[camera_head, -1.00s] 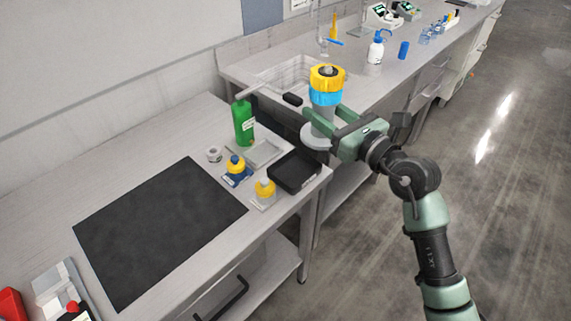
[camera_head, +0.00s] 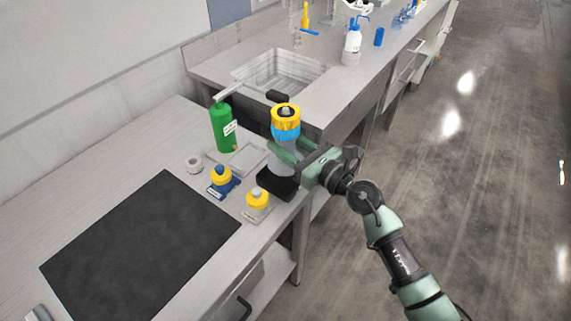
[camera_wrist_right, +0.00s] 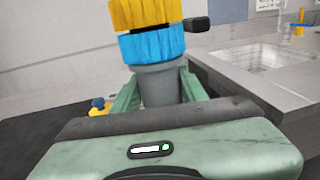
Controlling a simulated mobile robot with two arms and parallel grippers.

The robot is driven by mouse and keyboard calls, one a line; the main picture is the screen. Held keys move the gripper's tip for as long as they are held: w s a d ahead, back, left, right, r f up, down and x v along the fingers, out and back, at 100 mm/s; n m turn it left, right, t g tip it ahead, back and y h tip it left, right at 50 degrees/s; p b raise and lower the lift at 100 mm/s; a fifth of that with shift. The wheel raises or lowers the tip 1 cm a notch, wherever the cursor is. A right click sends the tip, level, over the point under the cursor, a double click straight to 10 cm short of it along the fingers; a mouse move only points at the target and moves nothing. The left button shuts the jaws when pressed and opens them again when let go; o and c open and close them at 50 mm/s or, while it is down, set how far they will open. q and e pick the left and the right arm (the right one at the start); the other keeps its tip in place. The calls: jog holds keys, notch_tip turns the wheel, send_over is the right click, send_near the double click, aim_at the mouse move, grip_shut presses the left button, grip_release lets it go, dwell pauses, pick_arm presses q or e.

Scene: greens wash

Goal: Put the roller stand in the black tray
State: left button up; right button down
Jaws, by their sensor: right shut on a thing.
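The roller stand (camera_head: 286,130) is a grey upright body with a yellow ring on top and a blue ring below it. My right gripper (camera_head: 283,156) is shut on its grey body, and the stand is upright. In the right wrist view the roller stand (camera_wrist_right: 158,84) sits between the two green fingers. The black tray (camera_head: 268,186) is directly below and behind the stand in the head view, partly hidden by it. I cannot tell whether the stand's base touches the tray. My left gripper is not in view.
A green bottle (camera_head: 222,130) stands left of the tray, by a pale flat tray (camera_head: 243,158). Two yellow-topped items, one on blue (camera_head: 221,178) and one on white (camera_head: 258,202), stand close by. A black mat (camera_head: 140,245) lies left. A sink (camera_head: 283,70) is behind.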

jog(key=shift+f, duration=0.65)
notch_tip(320, 180, down, 4)
jog(key=shift+f+b, duration=0.1)
jog(key=shift+b, duration=1)
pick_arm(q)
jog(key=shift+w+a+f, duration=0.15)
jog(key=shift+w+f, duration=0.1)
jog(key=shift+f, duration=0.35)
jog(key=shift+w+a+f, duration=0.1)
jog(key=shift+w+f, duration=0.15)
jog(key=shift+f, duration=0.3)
pick_arm(e)
jog(key=c, duration=0.8)
grip_release()
jog(key=shift+f, duration=0.1)
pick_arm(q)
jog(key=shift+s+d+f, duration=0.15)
pick_arm(e)
jog(key=shift+o, duration=0.2)
